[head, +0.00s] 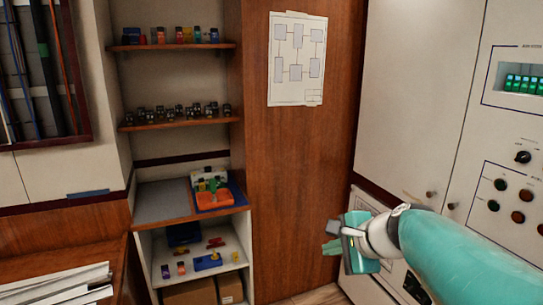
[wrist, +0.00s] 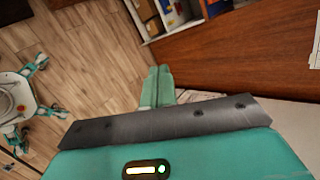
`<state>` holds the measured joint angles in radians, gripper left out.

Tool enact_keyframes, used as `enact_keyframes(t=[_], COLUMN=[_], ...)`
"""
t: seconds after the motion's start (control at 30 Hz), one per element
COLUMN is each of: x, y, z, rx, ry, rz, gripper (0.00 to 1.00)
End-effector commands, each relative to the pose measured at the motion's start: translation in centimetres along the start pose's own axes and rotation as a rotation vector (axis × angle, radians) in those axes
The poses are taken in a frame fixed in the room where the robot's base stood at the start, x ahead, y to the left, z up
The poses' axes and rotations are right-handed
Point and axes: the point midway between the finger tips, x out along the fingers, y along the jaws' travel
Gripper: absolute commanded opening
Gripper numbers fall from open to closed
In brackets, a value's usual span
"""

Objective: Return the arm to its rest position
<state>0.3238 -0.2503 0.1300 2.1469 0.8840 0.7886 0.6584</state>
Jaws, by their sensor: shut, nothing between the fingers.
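My gripper (head: 332,240) is at the lower right of the head view, at the end of my teal arm, which comes in from the right edge. It hangs in front of the wood panel and beside the pale cabinet, touching nothing that I can see. In the wrist view the teal fingers (wrist: 157,88) are together, with nothing between them, above the wood floor (wrist: 95,50).
A panel cabinet (head: 420,100) with knobs and buttons stands close on the right.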

Motion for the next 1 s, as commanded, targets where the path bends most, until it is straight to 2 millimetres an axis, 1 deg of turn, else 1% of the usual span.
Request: enact_keyframes(t=[0.03,0.1,0.17,0.2,0.27,0.3,0.4,0.5,0.6,0.67,1.0], x=[-0.9,-2.0,-3.0,-3.7,-4.8,-5.5,-7.2,-8.3,-8.9,-9.0,-9.1], y=[1.8,4.4,6.7,8.2,10.3,11.7,14.6,16.6,17.6,17.9,17.9], z=[1.3,2.3,3.0,3.2,3.4,3.4,3.1,2.6,2.2,2.1,2.0], rx=[-0.138,-0.337,-0.506,-0.617,-0.784,-0.893,-1.135,-1.309,-1.406,-1.429,-1.432], ry=[0.015,0.041,0.058,0.069,0.084,0.091,0.107,0.117,0.121,0.122,0.122], rz=[0.042,0.110,0.169,0.208,0.266,0.306,0.398,0.469,0.510,0.522,0.525], gripper=[0.00,0.00,0.00,0.00,0.00,0.00,0.00,0.00,0.00,0.00,0.00])
